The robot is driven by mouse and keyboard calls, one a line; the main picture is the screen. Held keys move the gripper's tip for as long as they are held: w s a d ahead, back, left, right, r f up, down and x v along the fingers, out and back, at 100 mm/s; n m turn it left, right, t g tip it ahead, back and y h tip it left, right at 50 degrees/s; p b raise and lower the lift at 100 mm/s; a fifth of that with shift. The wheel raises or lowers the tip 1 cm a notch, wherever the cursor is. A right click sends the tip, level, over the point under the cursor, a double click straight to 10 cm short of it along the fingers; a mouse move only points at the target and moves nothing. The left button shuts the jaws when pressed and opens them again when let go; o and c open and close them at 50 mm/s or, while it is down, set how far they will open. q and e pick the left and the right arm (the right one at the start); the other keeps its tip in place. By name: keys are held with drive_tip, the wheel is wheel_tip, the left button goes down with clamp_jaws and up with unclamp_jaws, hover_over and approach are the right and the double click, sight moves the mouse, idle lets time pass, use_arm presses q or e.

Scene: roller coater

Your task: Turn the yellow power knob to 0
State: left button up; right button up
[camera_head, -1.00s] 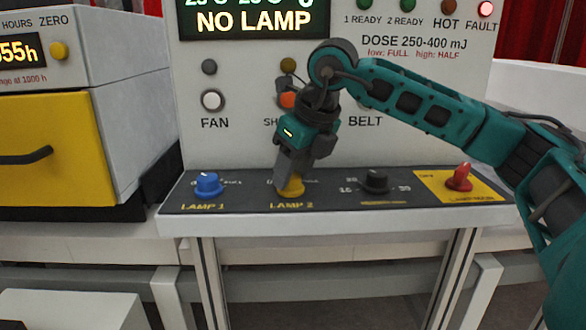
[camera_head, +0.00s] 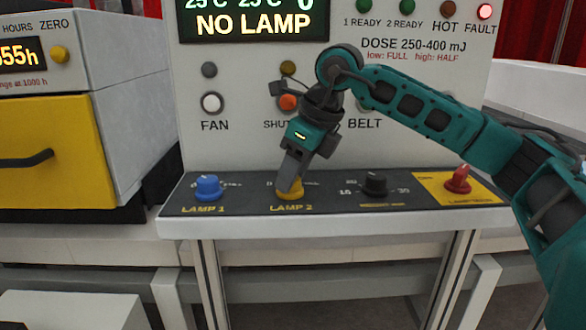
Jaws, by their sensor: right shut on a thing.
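The yellow power knob (camera_head: 290,194) is on the sloped dark control panel, behind the label LAMP 2. My right gripper (camera_head: 290,185) comes down on it from above, tilted, and is shut on it. The gripper hides the knob's top and most of the scale marks around it, so the knob's setting cannot be read. My left gripper is not in view.
A blue knob (camera_head: 208,187) over LAMP 1 is to the left. A black knob (camera_head: 375,183) and a red switch (camera_head: 458,179) on a yellow plate are to the right. The display (camera_head: 253,21) reads NO LAMP. A yellow-fronted cabinet (camera_head: 50,140) stands at left.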

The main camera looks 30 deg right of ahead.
drive_tip(key=shift+r+n+y+p, duration=0.1)
drive_tip(key=shift+n+y+p, duration=0.25)
drive_tip(key=shift+n, duration=0.55)
drive_tip(key=shift+w+n+g+y+p, duration=0.1)
drive_tip(key=shift+n+g+y+p, duration=0.4)
drive_tip(key=shift+n, duration=0.5)
drive_tip(key=shift+d+n+p, duration=0.1)
drive_tip(key=shift+n+p, duration=0.2)
drive_tip(key=shift+n, duration=0.3)
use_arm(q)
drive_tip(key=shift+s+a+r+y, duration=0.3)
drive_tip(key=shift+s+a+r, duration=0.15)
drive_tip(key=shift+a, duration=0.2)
use_arm(e)
drive_tip(key=shift+n, duration=0.4)
drive_tip(key=o, duration=1)
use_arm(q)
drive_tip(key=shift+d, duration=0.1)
